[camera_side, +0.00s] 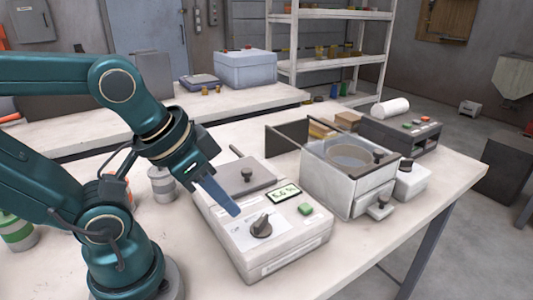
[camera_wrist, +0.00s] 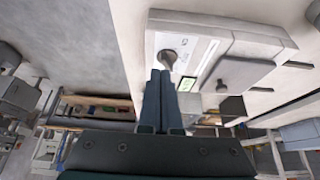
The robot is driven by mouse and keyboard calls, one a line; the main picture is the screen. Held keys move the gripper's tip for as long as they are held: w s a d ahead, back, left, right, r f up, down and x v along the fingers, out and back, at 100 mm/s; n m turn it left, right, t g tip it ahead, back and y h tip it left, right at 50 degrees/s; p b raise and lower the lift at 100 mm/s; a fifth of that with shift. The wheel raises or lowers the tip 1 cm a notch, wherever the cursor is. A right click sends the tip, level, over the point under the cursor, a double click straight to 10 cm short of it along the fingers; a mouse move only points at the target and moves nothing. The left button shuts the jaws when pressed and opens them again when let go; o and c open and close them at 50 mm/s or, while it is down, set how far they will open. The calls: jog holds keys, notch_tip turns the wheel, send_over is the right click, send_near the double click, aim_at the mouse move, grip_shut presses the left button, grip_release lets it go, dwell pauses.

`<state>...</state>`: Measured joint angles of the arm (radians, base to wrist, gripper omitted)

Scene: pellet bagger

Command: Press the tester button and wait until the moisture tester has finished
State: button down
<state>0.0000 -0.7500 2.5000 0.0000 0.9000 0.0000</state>
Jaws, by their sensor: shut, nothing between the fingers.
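The moisture tester (camera_side: 265,258) is a white box on the table, with a grey lid (camera_side: 238,173), a dark knob (camera_side: 261,226), a lit greenish display (camera_side: 283,193) and a green button (camera_side: 305,209). The display shows characters too small to read surely. My gripper (camera_side: 235,210) is shut and empty, its blue fingers slanting down over the tester, left of the knob in the side view and apart from the button. In the wrist view, my fingertips (camera_wrist: 160,73) lie just below the knob (camera_wrist: 168,58), beside the display (camera_wrist: 187,83). The button is not visible there, probably behind my fingers.
A metal box with a round opening (camera_side: 348,156) stands right of the tester, with a small white device (camera_side: 408,180) beside it. A dark control box (camera_side: 400,135) is behind. Grey-white canisters (camera_side: 162,185) stand left, near my arm. The table's front right is clear.

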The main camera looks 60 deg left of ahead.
dwell(0.5)
notch_tip(320, 180, up, 3)
jog(key=m+t+y, duration=0.2)
jog(key=m+t, duration=0.1)
jog(key=m, duration=2.2)
send_over(305, 209)
jog(key=shift+s+r, duration=0.1)
jog(key=shift+s, duration=0.15)
jog(key=shift+f, duration=4.4)
jog(key=shift+f, duration=0.1)
